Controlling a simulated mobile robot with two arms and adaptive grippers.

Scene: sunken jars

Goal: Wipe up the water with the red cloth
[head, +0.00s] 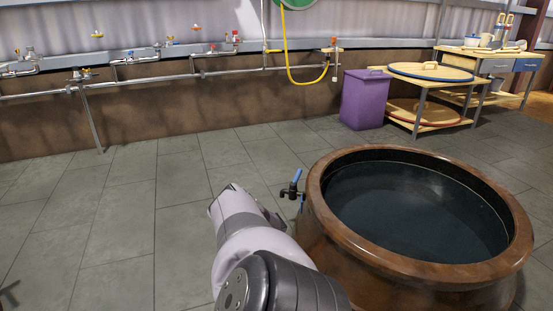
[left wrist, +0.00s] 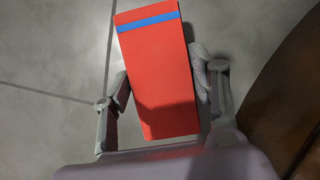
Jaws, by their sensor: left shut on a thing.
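The red cloth (left wrist: 160,75), a flat red piece with a blue stripe near one end, shows in the left wrist view. It lies between the fingers of my left gripper (left wrist: 165,90), which is shut on it, above the grey floor. In the head view my left arm reaches down beside the big jar, and its fingers and the cloth are hidden. Dark water (head: 415,210) fills the brown jar (head: 318,205) at the right. I cannot make out any spilled water on the floor. My right gripper is not in view.
A tap with a blue handle (head: 293,184) sticks out of the jar's left side, close to my arm. A purple bin (head: 364,100) and a wooden table (head: 430,72) stand at the back right. Pipes (head: 150,80) run along the wall. The tiled floor at left is mostly clear.

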